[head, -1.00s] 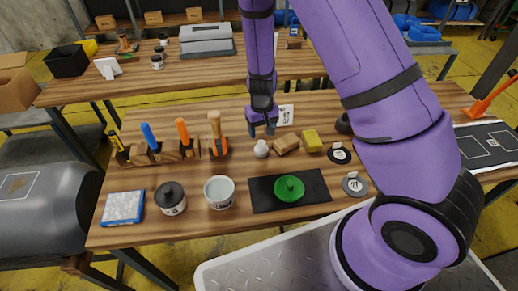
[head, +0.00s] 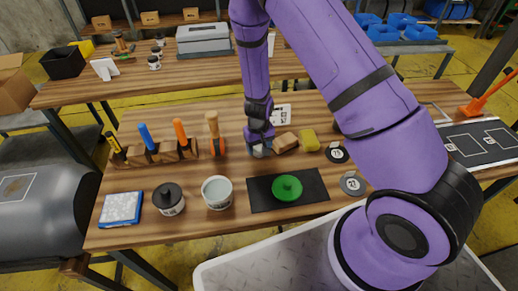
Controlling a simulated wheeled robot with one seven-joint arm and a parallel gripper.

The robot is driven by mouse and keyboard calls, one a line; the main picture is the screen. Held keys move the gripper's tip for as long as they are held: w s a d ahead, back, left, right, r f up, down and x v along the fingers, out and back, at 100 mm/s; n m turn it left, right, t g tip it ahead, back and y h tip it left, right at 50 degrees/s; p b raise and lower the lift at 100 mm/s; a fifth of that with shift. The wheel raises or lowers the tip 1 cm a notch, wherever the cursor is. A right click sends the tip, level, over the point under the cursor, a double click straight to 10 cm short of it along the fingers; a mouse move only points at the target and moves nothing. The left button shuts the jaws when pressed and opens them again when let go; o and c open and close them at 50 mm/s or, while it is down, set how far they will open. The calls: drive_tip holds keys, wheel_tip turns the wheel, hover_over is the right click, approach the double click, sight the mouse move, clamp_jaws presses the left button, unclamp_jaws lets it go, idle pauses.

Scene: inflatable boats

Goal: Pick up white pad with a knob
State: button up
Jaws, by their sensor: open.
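The white pad with a knob (head: 259,154) is a small rounded white piece on the workbench, left of a tan block. My gripper now covers most of it, and only a pale bit shows. My gripper (head: 259,149) points down right at the pad, with its fingers low near the bench top. The jaws are open. I cannot tell whether the fingers touch the pad or stand around it.
A tan block (head: 285,142) and a yellow sponge (head: 309,140) are close on the right. A tool rack (head: 155,154) stands left. A green knobbed disc (head: 287,188) lies on a black mat (head: 315,192) in front, beside a white cup (head: 217,192) and a black-lidded tin (head: 170,199).

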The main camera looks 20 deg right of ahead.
drive_tip(key=c, duration=0.6)
drive_tip(key=shift+o, duration=0.2)
drive_tip(key=shift+r, duration=0.15)
wheel_tip(320, 180, up, 10)
drive_tip(key=shift+f, duration=0.15)
drive_tip(key=shift+o, duration=0.7)
drive_tip(key=shift+c, duration=0.3)
